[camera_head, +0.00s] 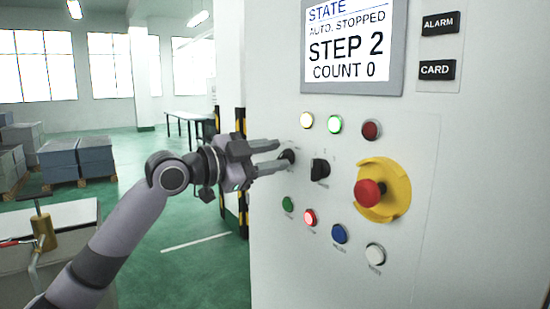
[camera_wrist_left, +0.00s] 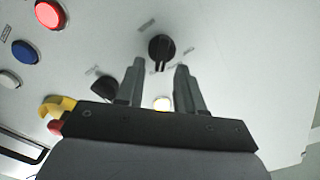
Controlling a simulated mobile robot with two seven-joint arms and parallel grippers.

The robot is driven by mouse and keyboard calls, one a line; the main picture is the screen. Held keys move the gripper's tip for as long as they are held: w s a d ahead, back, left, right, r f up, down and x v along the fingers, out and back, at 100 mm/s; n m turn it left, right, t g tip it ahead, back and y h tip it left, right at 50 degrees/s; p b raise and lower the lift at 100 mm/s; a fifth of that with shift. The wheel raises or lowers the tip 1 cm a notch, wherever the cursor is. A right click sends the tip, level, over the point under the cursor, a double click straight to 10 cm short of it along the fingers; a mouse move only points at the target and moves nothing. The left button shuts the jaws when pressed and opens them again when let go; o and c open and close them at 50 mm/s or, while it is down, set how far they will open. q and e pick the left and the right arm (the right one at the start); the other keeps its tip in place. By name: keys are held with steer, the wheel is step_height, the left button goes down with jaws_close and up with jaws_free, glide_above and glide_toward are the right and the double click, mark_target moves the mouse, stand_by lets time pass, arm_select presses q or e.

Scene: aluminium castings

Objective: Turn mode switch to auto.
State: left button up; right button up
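The control panel (camera_head: 420,200) carries two black rotary switches. The left switch (camera_head: 289,156) is just in front of my left gripper (camera_head: 282,151); the other switch (camera_head: 320,170) is to its right. Their small labels are too blurred to read, so I cannot tell which is the mode switch. In the left wrist view, the nearer switch (camera_wrist_left: 161,48) sits just beyond and between the fingertips of the left gripper (camera_wrist_left: 160,66), its handle pointing toward the gripper. The fingers are apart, with no visible grip on it. The screen (camera_head: 347,45) reads "AUTO. STOPPED", "STEP 2", "COUNT 0". My right gripper is not in view.
A red emergency button (camera_head: 369,192) on a yellow ring stands out to the right. Push buttons, including a blue one (camera_head: 339,233), sit below. Yellow-black posts (camera_head: 241,190) stand behind the arm.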

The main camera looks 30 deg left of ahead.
arm_select(q)
steer(key=b+v, duration=0.2)
steer(key=v, duration=0.4)
steer(key=shift+s, duration=0.1)
steer(key=shift+f, duration=0.1)
stand_by(0.4)
steer(key=w+d+f+n+g+y+p, duration=0.15)
steer(key=f+n, duration=0.25)
steer(key=f, duration=1.2)
steer(key=d+f+n+g+y+p, duration=0.1)
steer(key=d+f+n+y, duration=0.15)
steer(key=f, duration=1.25)
steer(key=s+d+f+n+g+p, duration=0.1)
steer(key=s+d+f+n+g, duration=0.1)
steer(key=s+d+f, duration=0.4)
steer(key=s+d+f+n+g+p, duration=0.1)
steer(key=s+d+f, duration=0.5)
steer(key=s+f, duration=0.7)
steer(key=shift+s+f+n+g+y, duration=0.3)
steer(key=shift+s+n+g+y, duration=0.1)
steer(key=shift+s+n, duration=0.35)
